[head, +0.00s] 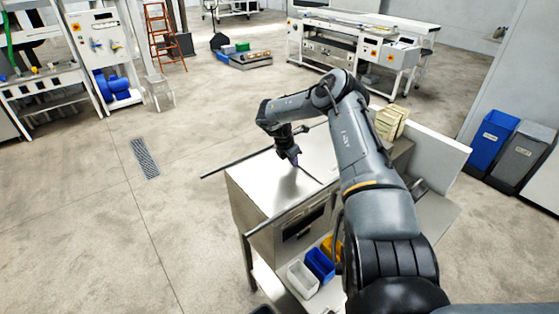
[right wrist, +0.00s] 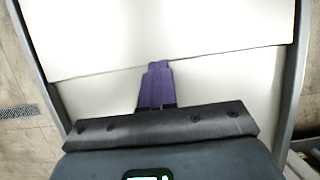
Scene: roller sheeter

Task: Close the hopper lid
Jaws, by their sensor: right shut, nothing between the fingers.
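The roller sheeter (head: 262,184) stands in the middle of the head view with a pale metal top. In the right wrist view, a wide pale upper panel (right wrist: 170,35) meets a lower panel (right wrist: 215,85) along a thin dark seam. I cannot tell which panel is the hopper lid, or how far it is open. My right gripper (head: 295,161) is over the sheeter's top, pointing down. Its purple fingers (right wrist: 158,68) are together and empty, with the tips at the seam; contact is unclear. My left gripper is not in view.
White, blue and yellow bins (head: 320,264) sit on a low shelf at the sheeter's front. A dark rod (head: 225,167) sticks out to the left. A beige stack (head: 391,122) lies behind my right arm. The floor on the left is clear around a drain grate (head: 145,158).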

